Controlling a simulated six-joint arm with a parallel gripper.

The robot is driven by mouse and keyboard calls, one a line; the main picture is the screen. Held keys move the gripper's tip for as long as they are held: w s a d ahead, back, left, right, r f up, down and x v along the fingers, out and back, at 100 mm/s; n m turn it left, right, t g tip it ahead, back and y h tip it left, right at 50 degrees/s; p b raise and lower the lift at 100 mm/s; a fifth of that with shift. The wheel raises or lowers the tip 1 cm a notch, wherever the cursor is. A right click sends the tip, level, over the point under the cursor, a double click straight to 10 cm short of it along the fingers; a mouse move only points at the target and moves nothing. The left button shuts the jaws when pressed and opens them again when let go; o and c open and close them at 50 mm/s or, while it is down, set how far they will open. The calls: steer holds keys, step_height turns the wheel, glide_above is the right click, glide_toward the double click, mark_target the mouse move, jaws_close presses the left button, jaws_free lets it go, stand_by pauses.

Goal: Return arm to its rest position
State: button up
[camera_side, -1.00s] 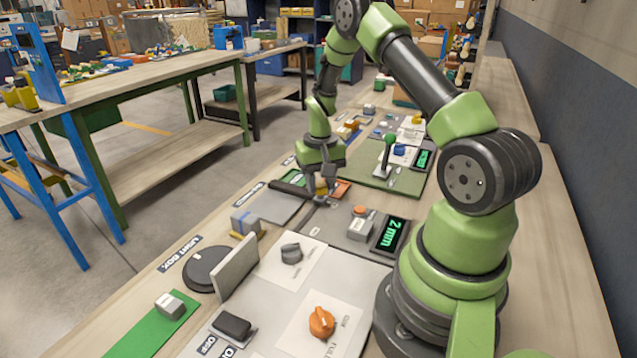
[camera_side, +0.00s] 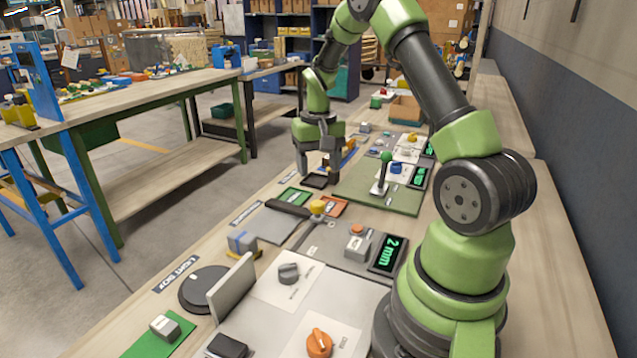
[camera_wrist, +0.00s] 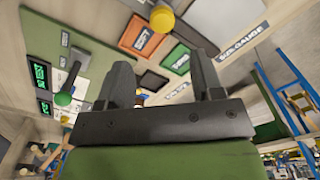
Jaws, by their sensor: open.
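My gripper (camera_side: 317,178) hangs from my green and black arm above the far left part of the bench in the side view. In the wrist view its two dark fingers stand apart, with nothing held between the gripper tips (camera_wrist: 164,75). A small yellow-topped piece (camera_side: 318,207) stands on the bench nearer the camera, apart from my gripper; it also shows at the top of the wrist view (camera_wrist: 162,18).
A green-knobbed lever (camera_side: 385,170) stands on a green board right of my gripper. A display reading 2 mm (camera_side: 389,252), a dark round turntable (camera_side: 203,288) with an upright grey plate (camera_side: 230,287), and an orange knob (camera_side: 319,343) are nearer the camera.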

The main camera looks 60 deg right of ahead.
steer(key=shift+r, duration=0.6)
steer(key=s+a+r+n+t, duration=0.2)
steer(key=a+r+t, duration=0.1)
steer(key=a+r, duration=0.85)
steer(key=s+a+r+n+t+y, duration=0.2)
steer(key=s+a+r+n+t, duration=0.1)
steer(key=s+a, duration=0.8)
step_height(320, 180, up, 2)
steer(key=shift+s+a+r+t, duration=0.2)
steer(key=shift+s+t, duration=0.25)
steer(key=shift+t, duration=0.15)
steer(key=shift+d, duration=0.1)
stand_by(0.7)
